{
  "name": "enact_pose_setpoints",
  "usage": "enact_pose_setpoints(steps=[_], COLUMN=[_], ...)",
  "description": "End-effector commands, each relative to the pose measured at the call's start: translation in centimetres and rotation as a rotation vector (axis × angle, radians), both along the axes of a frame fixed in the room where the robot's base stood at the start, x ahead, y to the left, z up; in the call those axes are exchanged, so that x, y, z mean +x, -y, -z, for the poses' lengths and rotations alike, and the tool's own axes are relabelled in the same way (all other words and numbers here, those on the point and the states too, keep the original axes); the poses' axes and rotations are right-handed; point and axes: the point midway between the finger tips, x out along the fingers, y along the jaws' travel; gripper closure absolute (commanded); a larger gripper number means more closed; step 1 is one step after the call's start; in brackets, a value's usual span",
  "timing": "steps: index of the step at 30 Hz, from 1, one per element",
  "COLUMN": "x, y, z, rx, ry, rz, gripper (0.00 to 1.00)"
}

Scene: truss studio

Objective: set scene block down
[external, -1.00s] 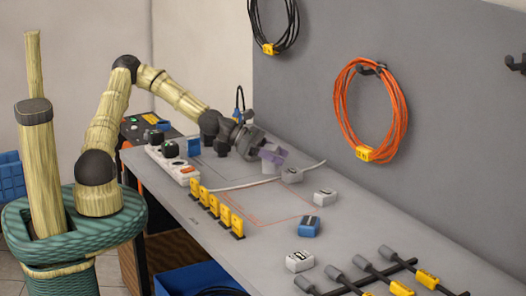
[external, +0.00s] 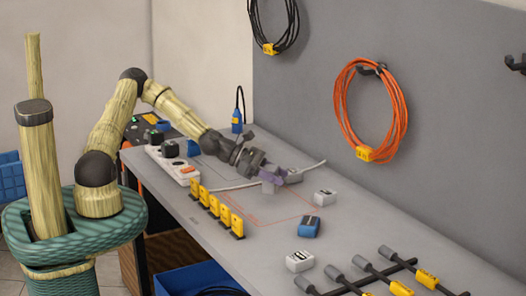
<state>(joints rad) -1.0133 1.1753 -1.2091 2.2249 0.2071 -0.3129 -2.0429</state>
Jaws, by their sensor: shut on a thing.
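My gripper (external: 274,178), with purple fingers, is low over the bench top, left of a grey block (external: 293,176). It is shut on a small light grey piece, which I take to be the scene block (external: 268,187). The fingers hide much of that piece, and I cannot tell if it touches the bench. An orange-red outlined area (external: 276,222) is marked on the bench nearer the camera than the gripper.
A white block (external: 325,197), a blue block (external: 309,227) and another white block (external: 299,261) stand to the right. Yellow tags (external: 214,206) line the front edge. A power strip (external: 174,164) lies left; a pale cable passes near the gripper.

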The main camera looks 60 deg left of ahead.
Motion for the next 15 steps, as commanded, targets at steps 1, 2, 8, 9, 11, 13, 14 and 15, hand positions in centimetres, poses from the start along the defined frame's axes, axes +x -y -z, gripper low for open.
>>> enact_pose_setpoints(steps=[1, 2, 8, 9, 11, 13, 14, 15], x=[0.0, 0.0, 0.0, 0.0, 0.0, 0.0, 0.0, 0.0], y=[0.0, 0.0, 0.1, 0.1, 0.0, 0.0, 0.0, 0.0], z=[0.1, 0.3, 3.0, 3.4, 3.7, 3.8, 3.8, 3.7], rx=[0.0, -0.001, -0.003, -0.002, 0.0, 0.0, 0.0, 0.0], ry=[0.0, -0.001, -0.003, -0.002, 0.0, 0.0, 0.0, 0.0], rz=[0.0, 0.0, 0.001, 0.0, 0.0, 0.0, 0.0, 0.0], gripper=[0.81, 0.81, 0.81, 0.81, 0.81, 0.81, 0.81, 0.81])
